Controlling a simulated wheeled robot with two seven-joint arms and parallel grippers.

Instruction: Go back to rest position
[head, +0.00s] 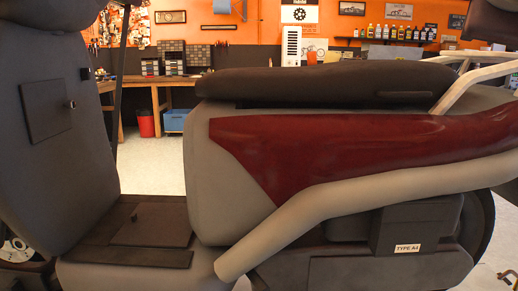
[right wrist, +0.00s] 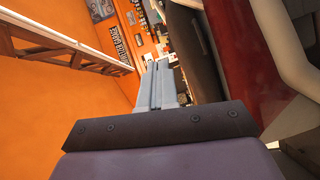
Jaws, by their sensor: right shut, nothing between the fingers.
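My right gripper (right wrist: 158,68) shows in the right wrist view with its two grey fingers together and nothing between them. It points toward the back wall and workbench side of the room. The vehicle's dark red panel (right wrist: 232,45) lies to the right of the fingers, apart from them. Neither gripper shows in the head view, and my left gripper is in no view.
A large grey vehicle body (head: 210,160) fills the head view close up. It has a dark seat (head: 320,84), a pale tube frame (head: 380,190) and a "TYPE A4" label (head: 407,248). Behind stand a wooden workbench (head: 165,80), a red bin (head: 146,123) and a blue crate (head: 174,121).

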